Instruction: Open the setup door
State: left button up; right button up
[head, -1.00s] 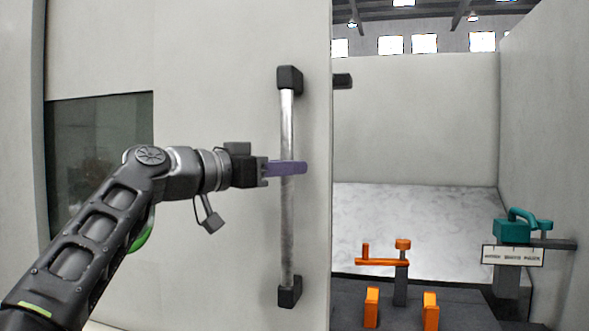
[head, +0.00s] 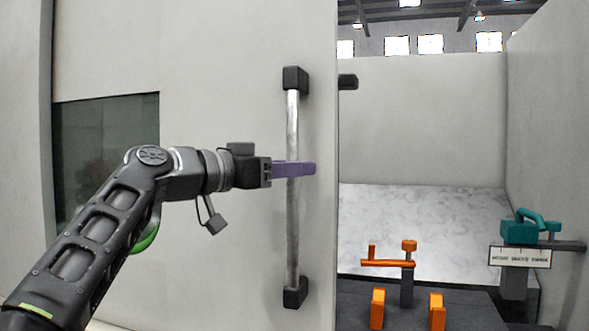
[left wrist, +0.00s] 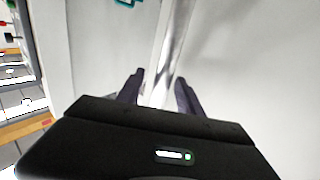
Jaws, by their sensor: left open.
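The setup door (head: 222,60) is a large pale panel with a dark window at its left, and an opening shows to the right of its edge. Its handle (head: 293,240) is a vertical silver bar between two black mounts. My left gripper (head: 308,168) is at the bar's middle, its purple fingers reaching across it. In the left wrist view the handle bar (left wrist: 172,45) runs between the two spread fingers of the gripper (left wrist: 160,90). The left gripper is open around the bar. My right gripper is not in view.
Through the opening are an orange-handled clamp (head: 390,263) and orange blocks (head: 377,308) on a dark surface. A teal device (head: 519,232) with a white label plate (head: 519,257) stands at the right, by the right wall. A pale marbled surface lies behind.

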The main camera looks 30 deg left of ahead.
pick_arm(q)
jog(key=v, duration=0.7)
jog(key=shift+b, duration=0.45)
jog(key=shift+r, duration=0.1)
